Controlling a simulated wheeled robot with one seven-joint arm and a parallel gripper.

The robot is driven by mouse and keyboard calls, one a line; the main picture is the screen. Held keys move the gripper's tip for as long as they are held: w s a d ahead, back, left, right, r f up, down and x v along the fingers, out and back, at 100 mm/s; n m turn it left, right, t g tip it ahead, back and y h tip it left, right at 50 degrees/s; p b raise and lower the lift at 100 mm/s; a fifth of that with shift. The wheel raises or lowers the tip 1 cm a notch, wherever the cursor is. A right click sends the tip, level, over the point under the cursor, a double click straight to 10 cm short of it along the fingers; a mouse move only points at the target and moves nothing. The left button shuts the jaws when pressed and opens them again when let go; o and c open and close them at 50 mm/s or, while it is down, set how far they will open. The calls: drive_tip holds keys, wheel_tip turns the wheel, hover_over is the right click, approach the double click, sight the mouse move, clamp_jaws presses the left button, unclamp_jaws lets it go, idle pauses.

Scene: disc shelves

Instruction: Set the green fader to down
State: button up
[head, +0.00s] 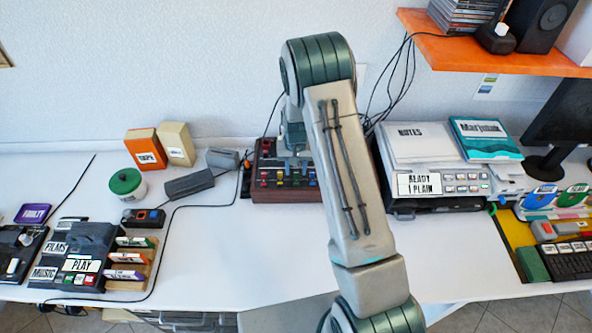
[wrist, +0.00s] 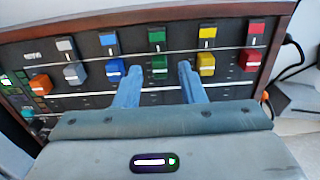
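The mixer panel (wrist: 134,52) has a wooden frame and columns of coloured blocks. In the wrist view the green column has an upper green block (wrist: 156,36) and a lower green block (wrist: 159,66); I cannot tell for sure which one slides. My gripper (wrist: 160,69) is open, its two blue fingers on either side of the lower green block with gaps visible. Whether the fingers are at its depth is unclear. In the head view the mixer (head: 258,190) stands at the back of the desk, partly hidden by my arm, and the gripper's fingers are hidden.
Neighbouring blue (wrist: 115,69) and yellow (wrist: 205,63) blocks lie close outside the fingers. A red block (wrist: 249,59) is farther right. A printer (head: 440,185) stands right of the mixer. Dark grey boxes (head: 189,184) lie left of it. The desk front is largely clear.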

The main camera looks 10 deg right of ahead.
sight(296, 173)
wheel_tip(296, 173, up, 13)
drive_tip(key=b, duration=0.2)
drive_tip(key=shift+f, duration=0.15)
idle(0.3)
drive_tip(key=s+r+n+t, duration=0.1)
drive_tip(key=s+r+t, duration=0.1)
drive_tip(key=s+r, duration=1.15)
drive_tip(key=s+r+n+t, duration=0.1)
drive_tip(key=s, duration=1.5)
drive_tip(key=shift+s+d+r, duration=0.15)
drive_tip(key=shift+d+r, duration=0.15)
drive_tip(key=shift+c, duration=0.3)
idle(1.7)
